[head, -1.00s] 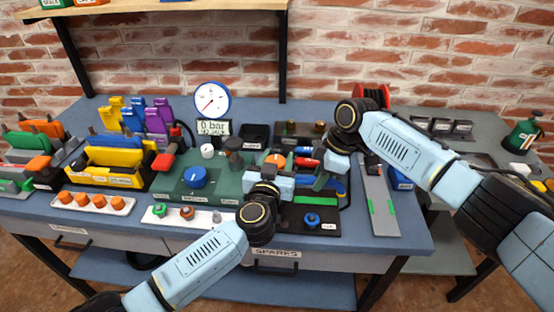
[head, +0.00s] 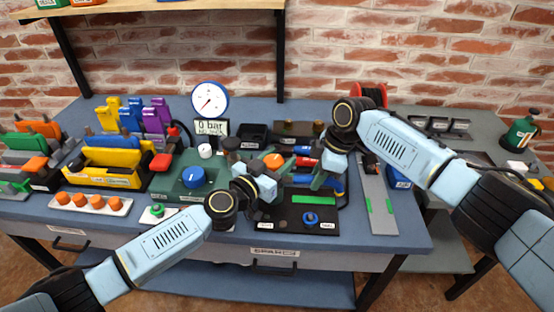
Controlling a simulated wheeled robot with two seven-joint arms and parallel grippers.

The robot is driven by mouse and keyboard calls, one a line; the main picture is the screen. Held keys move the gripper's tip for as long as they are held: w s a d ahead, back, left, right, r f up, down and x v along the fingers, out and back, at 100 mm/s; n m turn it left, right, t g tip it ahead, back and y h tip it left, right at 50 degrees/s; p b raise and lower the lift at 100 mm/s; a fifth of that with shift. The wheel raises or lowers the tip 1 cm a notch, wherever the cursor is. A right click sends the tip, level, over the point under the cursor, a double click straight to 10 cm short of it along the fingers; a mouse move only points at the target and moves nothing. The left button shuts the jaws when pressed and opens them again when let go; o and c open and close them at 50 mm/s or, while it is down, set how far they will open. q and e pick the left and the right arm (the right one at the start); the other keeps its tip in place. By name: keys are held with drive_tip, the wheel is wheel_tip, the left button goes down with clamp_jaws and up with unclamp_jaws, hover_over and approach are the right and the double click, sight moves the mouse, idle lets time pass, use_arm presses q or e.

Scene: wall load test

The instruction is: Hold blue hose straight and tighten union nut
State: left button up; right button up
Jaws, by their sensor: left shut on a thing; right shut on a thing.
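My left gripper (head: 278,168) is at the middle of the bench, shut, with its fingertips at an orange nut-like part (head: 273,160); the exact contact is too small to see clearly. My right gripper (head: 317,181) is to its right and slightly lower, shut at the blue hose (head: 333,184). The hose is partly hidden by the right gripper and arm, so I cannot tell whether it is straight. A blue nut (head: 310,218) sits on the black tray (head: 280,227) below the grippers.
A pressure gauge (head: 209,100) above a "0 bar" display (head: 211,128) stands behind a green unit with a blue knob (head: 194,177). A grey plate with green strips (head: 378,200) lies at right. A red reel (head: 370,93) stands behind.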

use_arm(q)
drive_tip(key=shift+d+r+m+g+h, duration=0.1)
drive_tip(key=shift+r+m+g+h, duration=0.05)
drive_tip(key=shift+m+g+h, duration=0.35)
drive_tip(key=o, duration=1)
drive_tip(key=shift+s, duration=0.15)
drive_tip(key=v, duration=1.2)
